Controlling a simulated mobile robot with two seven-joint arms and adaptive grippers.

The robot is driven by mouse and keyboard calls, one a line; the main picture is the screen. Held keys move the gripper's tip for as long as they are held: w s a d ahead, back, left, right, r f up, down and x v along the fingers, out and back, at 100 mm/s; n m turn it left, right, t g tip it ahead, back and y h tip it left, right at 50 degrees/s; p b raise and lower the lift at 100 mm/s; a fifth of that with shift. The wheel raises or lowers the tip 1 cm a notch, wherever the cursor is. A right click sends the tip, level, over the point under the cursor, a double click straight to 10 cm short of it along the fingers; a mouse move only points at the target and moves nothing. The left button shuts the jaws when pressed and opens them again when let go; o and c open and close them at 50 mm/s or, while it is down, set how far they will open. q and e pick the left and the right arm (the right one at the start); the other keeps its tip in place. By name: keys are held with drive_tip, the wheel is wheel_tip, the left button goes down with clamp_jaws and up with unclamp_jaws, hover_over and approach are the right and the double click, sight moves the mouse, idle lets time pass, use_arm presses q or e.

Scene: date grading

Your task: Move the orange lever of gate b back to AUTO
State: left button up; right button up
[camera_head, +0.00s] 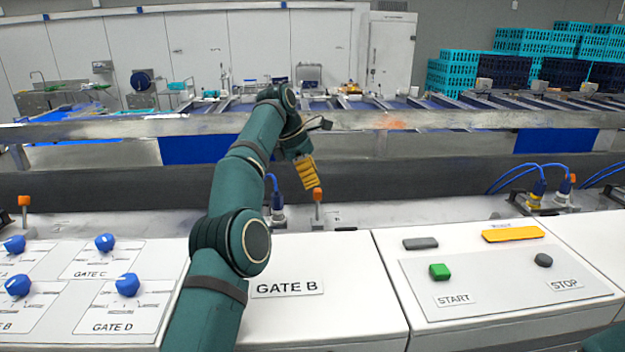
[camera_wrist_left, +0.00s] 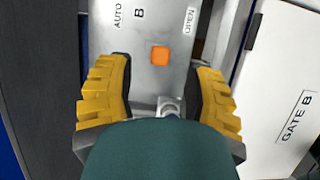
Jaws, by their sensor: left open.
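The orange lever of gate B (camera_head: 318,194) stands up from the metal ledge behind the white GATE B panel (camera_head: 330,297). My right gripper does not show.
A console with several blue knobs (camera_head: 127,285) is at the left. A panel with a green START button (camera_head: 439,271) and a dark STOP button (camera_head: 543,260) is at the right. Another orange lever (camera_head: 24,201) stands far left. A dark beam (camera_head: 420,190) runs behind the ledge.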

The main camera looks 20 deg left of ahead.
use_arm(q)
drive_tip(key=s+a, duration=0.4)
drive_tip(key=a, duration=0.7)
drive_tip(key=shift+s, duration=0.25)
drive_tip(key=shift+o, duration=0.2)
